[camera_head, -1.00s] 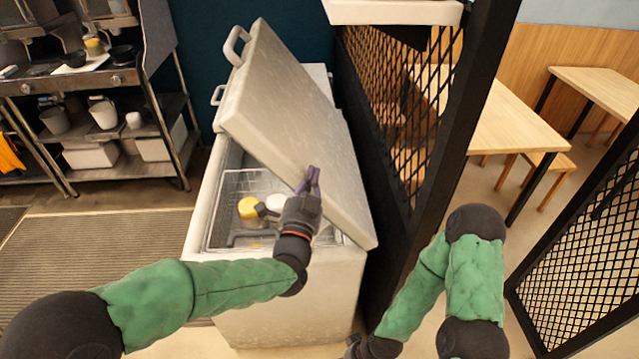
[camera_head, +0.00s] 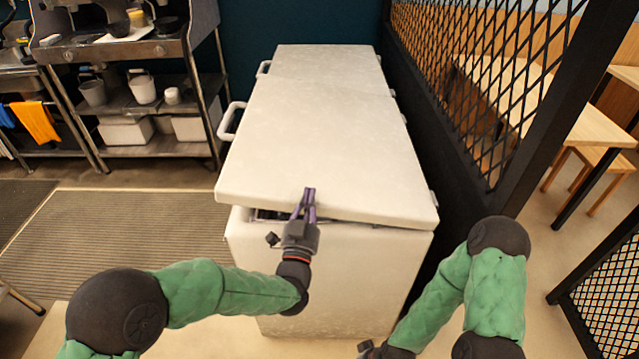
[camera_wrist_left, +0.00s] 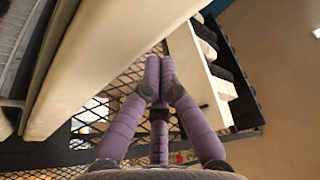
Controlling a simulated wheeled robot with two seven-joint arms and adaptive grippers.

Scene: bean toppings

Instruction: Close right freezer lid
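The white right freezer lid (camera_head: 320,150) lies nearly flat over the chest freezer (camera_head: 330,270) in the head view. A dark gap shows under its near edge. The lid handle (camera_head: 231,120) is on its left side. My left gripper (camera_head: 308,190) is at the lid's near edge, with its purple fingers overlapping that edge; I cannot tell whether they touch it. In the left wrist view the fingertips (camera_wrist_left: 159,72) are together with nothing between them, beside a pale slab. My right gripper (camera_head: 366,350) is barely in view at the bottom edge.
The other freezer lid (camera_head: 325,62) lies shut behind. A black mesh partition (camera_head: 465,100) stands close along the freezer's right side. A metal shelf (camera_head: 135,105) with pots stands to the left. A floor mat (camera_head: 110,235) lies left of the freezer.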

